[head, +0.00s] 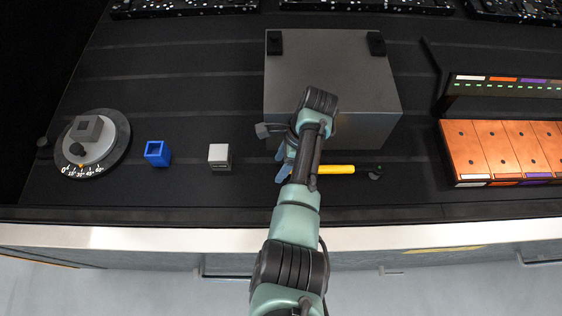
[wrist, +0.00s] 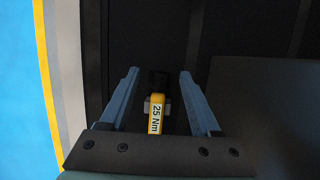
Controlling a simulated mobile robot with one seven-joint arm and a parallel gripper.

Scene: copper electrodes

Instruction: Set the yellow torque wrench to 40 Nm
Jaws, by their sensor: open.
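The yellow torque wrench (head: 337,169) lies on the black bench in front of a grey box, its dark head at the right. My arm hides its left part in the head view. In the wrist view its yellow end (wrist: 156,117) carries a white label reading "25 Nm". My gripper (wrist: 159,80) is open, with one blue-grey finger on each side of that end and a gap to both. In the head view my gripper (head: 282,164) is at the wrench's left end, partly behind my arm. I cannot tell its exact height over the wrench.
A round dial (head: 92,145) with a numbered scale stands at the left. A blue square socket (head: 157,153) and a grey block (head: 219,157) are between it and my gripper. The large grey box (head: 345,85) is just behind. Copper plates (head: 497,147) stand at the right.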

